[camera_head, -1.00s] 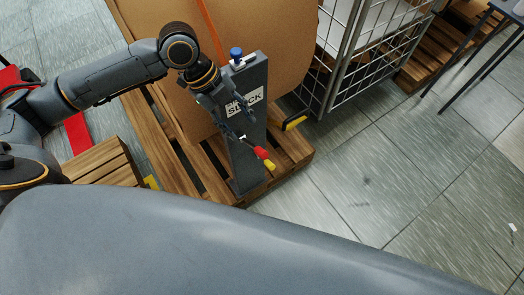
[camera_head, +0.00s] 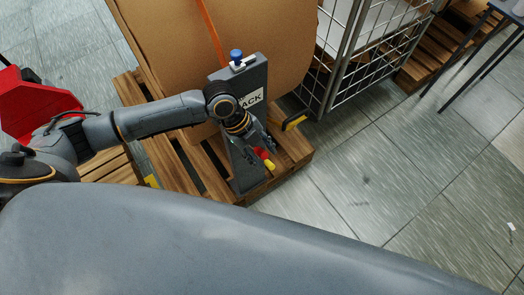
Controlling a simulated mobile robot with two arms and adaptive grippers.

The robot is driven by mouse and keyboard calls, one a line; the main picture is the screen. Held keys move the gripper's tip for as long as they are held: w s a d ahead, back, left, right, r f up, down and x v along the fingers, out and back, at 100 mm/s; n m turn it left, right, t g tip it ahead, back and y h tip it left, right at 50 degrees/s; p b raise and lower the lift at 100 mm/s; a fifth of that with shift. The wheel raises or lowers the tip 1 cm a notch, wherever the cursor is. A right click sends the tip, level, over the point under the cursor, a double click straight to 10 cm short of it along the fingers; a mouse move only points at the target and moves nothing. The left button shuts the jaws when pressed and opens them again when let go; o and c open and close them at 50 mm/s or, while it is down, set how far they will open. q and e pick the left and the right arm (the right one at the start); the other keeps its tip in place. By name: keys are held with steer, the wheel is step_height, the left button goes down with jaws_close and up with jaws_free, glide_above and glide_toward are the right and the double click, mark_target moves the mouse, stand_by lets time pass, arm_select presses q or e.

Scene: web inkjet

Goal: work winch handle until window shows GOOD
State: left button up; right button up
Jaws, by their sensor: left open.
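The winch is a grey upright post (camera_head: 240,172) standing on a wooden pallet, with a blue knob (camera_head: 236,55) on top. Its white window (camera_head: 252,98) is partly covered by my left arm; the letters "ACK" show, and it read "SLACK" earlier. A handle with a red and yellow grip (camera_head: 264,157) sits low on the post's front. My left gripper (camera_head: 262,144) is open, with its fingers right at the handle's grip, just above it. I cannot tell whether they touch it. My right gripper is not in view.
A large brown roll (camera_head: 170,50) with an orange strap (camera_head: 208,25) stands behind the post on the pallet (camera_head: 292,150). A black and yellow bar (camera_head: 295,121) sticks out right of the post. A wire cage (camera_head: 365,60) stands behind. The tiled floor (camera_head: 400,170) at right is open.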

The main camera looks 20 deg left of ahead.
arm_select(q)
jaws_close()
